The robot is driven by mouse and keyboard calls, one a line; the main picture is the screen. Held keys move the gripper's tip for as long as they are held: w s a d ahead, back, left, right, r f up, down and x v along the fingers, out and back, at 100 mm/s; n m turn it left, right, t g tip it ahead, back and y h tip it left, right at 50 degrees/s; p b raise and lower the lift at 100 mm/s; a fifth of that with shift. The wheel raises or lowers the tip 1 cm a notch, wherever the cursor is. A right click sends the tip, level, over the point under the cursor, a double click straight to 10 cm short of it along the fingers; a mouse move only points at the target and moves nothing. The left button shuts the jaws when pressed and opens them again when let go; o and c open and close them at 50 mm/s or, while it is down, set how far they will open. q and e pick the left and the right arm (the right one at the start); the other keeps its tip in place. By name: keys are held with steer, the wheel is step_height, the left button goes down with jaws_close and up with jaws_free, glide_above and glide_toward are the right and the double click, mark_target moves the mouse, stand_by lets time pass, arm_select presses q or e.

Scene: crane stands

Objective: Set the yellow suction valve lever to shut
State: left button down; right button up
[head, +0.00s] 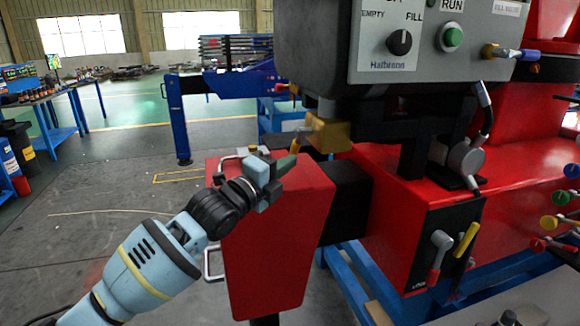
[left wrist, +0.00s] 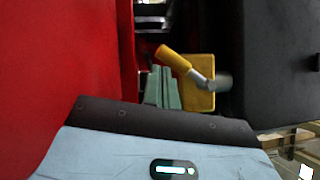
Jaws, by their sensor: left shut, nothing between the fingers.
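A yellow-handled lever (head: 296,144) is on a yellow valve block (head: 330,136) under the grey control box. In the left wrist view the lever's yellow handle (left wrist: 175,58) slants up and left from a silver shaft, in front of the yellow block (left wrist: 205,100). My left gripper (head: 287,163) is shut and empty, just below and left of the lever in the head view. Its green-grey fingertips (left wrist: 162,75) show close beside the handle in the left wrist view; I cannot tell whether they touch it. My right gripper is not in view.
A red tank (head: 270,235) stands beneath my left gripper. The grey control box (head: 325,50) overhangs the valve. A black panel (head: 445,245) to the right carries a red lever (head: 437,258) and another yellow lever (head: 466,239). Open floor lies to the left.

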arm_select(q)
steer(key=v, duration=0.7)
steer(key=shift+s+r, duration=0.1)
